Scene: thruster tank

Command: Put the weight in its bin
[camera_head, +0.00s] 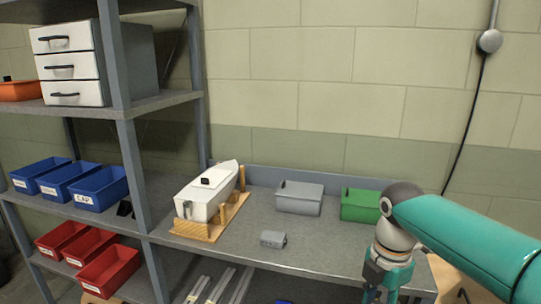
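A small grey block (273,239), which looks like the weight, lies on the bench (330,243) in front of a larger grey box (299,197). Three blue bins (99,188) with white labels stand on the middle shelf at left; the nearest label seems to read "CAP". Red bins (109,271) with labels stand on the shelf below; I cannot read their labels. My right gripper (384,287) points down at the bench's right front, apart from the block and to its right. Its fingertips run to the lower picture edge, so its opening is unclear. My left gripper is out of view.
A white boat hull (210,192) sits on a wooden stand at the bench's left. A green box (360,205) stands at the back, partly behind my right arm. A shelf post (138,180) rises between bins and bench. White drawers (70,65) stand higher up.

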